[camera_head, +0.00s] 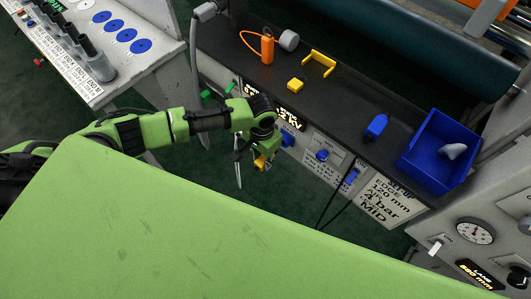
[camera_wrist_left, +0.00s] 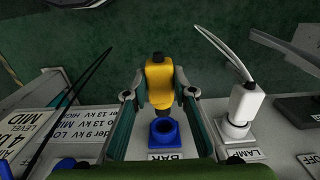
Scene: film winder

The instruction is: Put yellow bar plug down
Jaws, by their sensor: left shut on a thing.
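My left gripper (camera_head: 262,158) is in front of the machine's front panel in the head view. In the left wrist view the gripper (camera_wrist_left: 159,94) is shut on a yellow plug (camera_wrist_left: 158,74), one finger on each side. The plug's dark end points toward a blue ring-shaped socket (camera_wrist_left: 166,133) labelled BAR. The plug looks apart from the socket, but the exact gap is hard to judge. In the head view the plug (camera_head: 260,163) is small and partly covered by the gripper. My right gripper is not in view.
A white plug (camera_wrist_left: 243,103) with a pale cable sits in the neighbouring LAMP socket. On the dark shelf (camera_head: 335,98) are an orange piece (camera_head: 267,49), a yellow bracket (camera_head: 319,62), a yellow block (camera_head: 295,84), a blue piece (camera_head: 376,126) and a blue bin (camera_head: 412,151).

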